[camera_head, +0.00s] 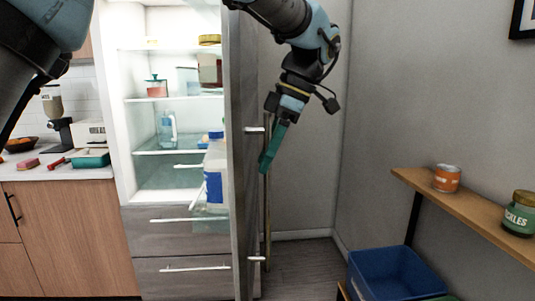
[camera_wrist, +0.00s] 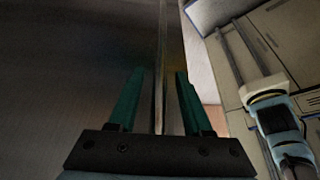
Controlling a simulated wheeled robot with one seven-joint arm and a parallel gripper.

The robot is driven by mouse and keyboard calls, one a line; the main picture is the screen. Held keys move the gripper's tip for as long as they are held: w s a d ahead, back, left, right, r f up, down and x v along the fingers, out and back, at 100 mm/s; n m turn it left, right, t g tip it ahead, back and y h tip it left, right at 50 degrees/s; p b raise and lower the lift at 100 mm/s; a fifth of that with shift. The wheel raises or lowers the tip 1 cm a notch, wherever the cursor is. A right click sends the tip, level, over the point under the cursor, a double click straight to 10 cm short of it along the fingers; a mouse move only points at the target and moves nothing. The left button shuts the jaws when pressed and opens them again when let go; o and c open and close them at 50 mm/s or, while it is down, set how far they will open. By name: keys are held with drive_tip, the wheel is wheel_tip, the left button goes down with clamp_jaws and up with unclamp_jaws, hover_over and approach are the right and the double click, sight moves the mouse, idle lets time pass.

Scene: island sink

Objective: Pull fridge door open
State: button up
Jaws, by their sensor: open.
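The fridge door (camera_head: 243,90) stands wide open, seen nearly edge-on in the head view, with the lit fridge interior (camera_head: 140,110) showing to its left. A long upright bar handle (camera_head: 267,215) is mounted on the door's outer face. My gripper (camera_head: 266,165) points down at the upper part of this handle. In the wrist view my gripper (camera_wrist: 160,74) has its two teal fingers apart, with the handle bar (camera_wrist: 161,45) running between them and the door's dark face (camera_wrist: 70,60) behind. I cannot tell whether a finger touches the bar.
Bottles and jars stand on the fridge shelves, and a large blue-and-white jug (camera_head: 215,175) is by the door's inner side. A wooden shelf (camera_head: 470,210) with a can and a pickle jar is at right, above a blue bin (camera_head: 390,272). Floor between is clear.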

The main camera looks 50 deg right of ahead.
drive_tip(key=v, duration=1)
drive_tip(key=shift+r, duration=0.35)
drive_tip(key=shift+d, duration=0.1)
